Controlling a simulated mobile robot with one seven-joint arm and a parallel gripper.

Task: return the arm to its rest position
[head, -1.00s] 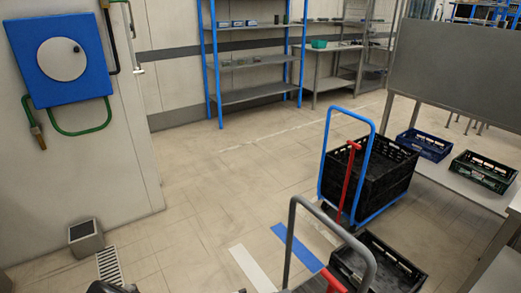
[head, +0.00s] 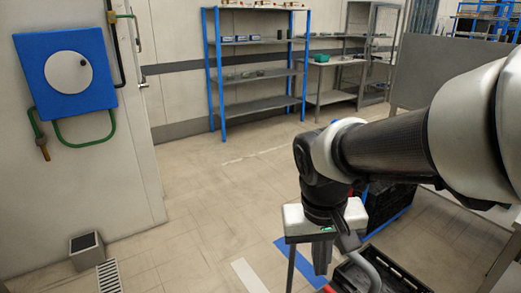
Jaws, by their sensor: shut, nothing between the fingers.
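My arm reaches in from the right side of the head view and bends downward near the middle. I cannot tell whether the two touch.
A black crate (head: 403,274) is low by the gripper. A blue-framed cart with black crates (head: 397,212) is mostly hidden behind my arm. A blue shelf rack (head: 219,90) stands at the back. Open floor (head: 190,210) lies to the left.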

